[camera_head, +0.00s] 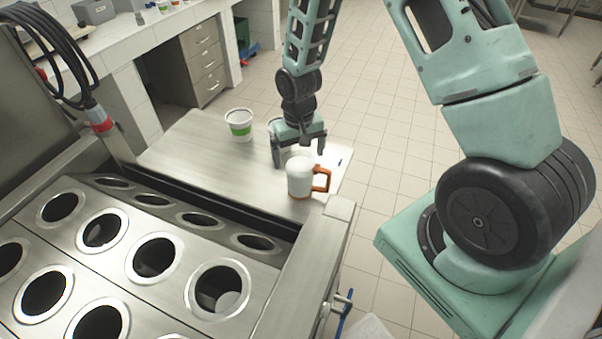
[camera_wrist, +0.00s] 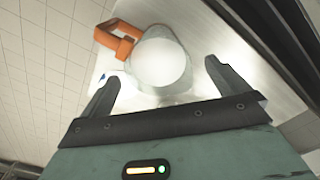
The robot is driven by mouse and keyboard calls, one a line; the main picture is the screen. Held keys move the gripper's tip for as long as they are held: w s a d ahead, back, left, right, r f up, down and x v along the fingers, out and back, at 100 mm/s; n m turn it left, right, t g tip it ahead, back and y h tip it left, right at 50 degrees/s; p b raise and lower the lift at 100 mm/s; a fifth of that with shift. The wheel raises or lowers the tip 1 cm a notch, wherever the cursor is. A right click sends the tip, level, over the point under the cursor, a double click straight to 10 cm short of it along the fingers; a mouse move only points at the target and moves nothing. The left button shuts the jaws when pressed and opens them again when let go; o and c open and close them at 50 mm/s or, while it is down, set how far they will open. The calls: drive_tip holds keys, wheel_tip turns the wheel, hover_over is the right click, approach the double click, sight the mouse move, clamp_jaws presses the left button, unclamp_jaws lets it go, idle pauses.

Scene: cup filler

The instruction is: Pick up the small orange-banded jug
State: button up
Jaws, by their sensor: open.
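The small jug (camera_head: 300,180) is white with an orange handle and an orange band at its base. It stands upright near the front right of the steel worktop (camera_head: 190,150), handle to the right. My gripper (camera_head: 299,157) is open and empty, just behind and above the jug in the head view. In the wrist view the jug (camera_wrist: 158,62) lies ahead of and between the two open fingers (camera_wrist: 160,76), its orange handle (camera_wrist: 119,44) toward the upper left. I cannot tell whether a finger touches it.
A white cup with a green band (camera_head: 239,126) stands to the left on the worktop. Another white cup (camera_head: 275,125) is partly hidden behind my gripper. A steel panel with several round holes (camera_head: 175,230) lies in front left. Tiled floor is open beyond the right edge.

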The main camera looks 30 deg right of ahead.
drive_tip(key=shift+s+d+f+p, duration=0.1)
drive_tip(key=shift+f+p, duration=0.45)
drive_tip(key=shift+f, duration=1.05)
drive_tip(key=shift+s+d+f+p, duration=0.1)
drive_tip(key=shift+f+p, duration=0.45)
drive_tip(key=shift+f, duration=1)
drive_tip(key=shift+w, duration=0.1)
drive_tip(key=c, duration=1.4)
drive_tip(key=shift+r, duration=0.15)
wheel_tip(320, 180, up, 10)
drive_tip(key=shift+f+b, duration=0.1)
drive_tip(key=shift+b, duration=1.05)
